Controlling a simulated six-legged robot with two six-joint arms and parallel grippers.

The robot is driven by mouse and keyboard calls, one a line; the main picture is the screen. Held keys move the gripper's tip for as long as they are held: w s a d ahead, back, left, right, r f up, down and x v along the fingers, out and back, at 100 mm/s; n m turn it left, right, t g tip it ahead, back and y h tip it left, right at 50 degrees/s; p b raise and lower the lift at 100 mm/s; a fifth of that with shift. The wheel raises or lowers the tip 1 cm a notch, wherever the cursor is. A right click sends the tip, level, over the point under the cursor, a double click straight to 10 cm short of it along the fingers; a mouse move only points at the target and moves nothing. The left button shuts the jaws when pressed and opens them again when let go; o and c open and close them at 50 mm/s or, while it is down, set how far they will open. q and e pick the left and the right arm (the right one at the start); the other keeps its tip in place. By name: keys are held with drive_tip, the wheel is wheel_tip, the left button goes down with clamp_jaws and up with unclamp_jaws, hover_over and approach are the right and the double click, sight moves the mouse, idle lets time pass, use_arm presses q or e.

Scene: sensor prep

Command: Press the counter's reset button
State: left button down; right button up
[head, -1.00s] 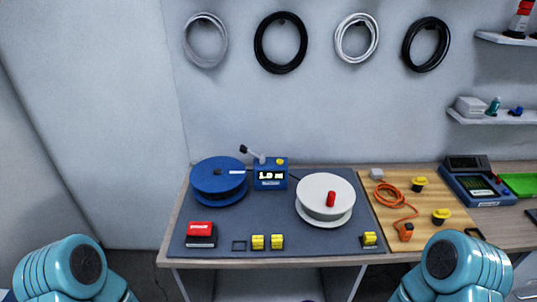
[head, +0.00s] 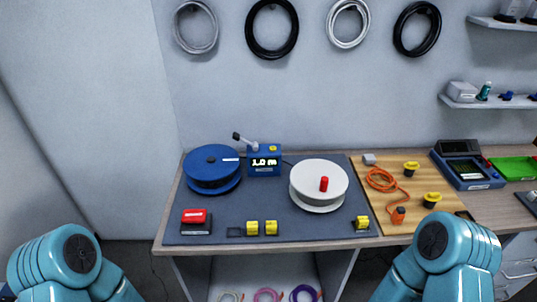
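The counter (head: 264,162) is a small blue box with a lit display that seems to read 1.0 m. It stands at the back of the dark mat, between a blue reel and a white reel. A small yellow button (head: 273,148) shows on its top right. A grey lever with a black knob (head: 244,141) sticks out at its upper left. My two teal arms show at the lower left and lower right corners, well apart from the counter. Neither gripper is in view.
The blue reel (head: 212,166) stands left of the counter and the white reel (head: 319,183), with a red handle, right of it. A red and black block (head: 196,221) and yellow blocks (head: 271,228) sit along the front of the dark mat (head: 262,207). An orange cable (head: 382,181) lies on the right.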

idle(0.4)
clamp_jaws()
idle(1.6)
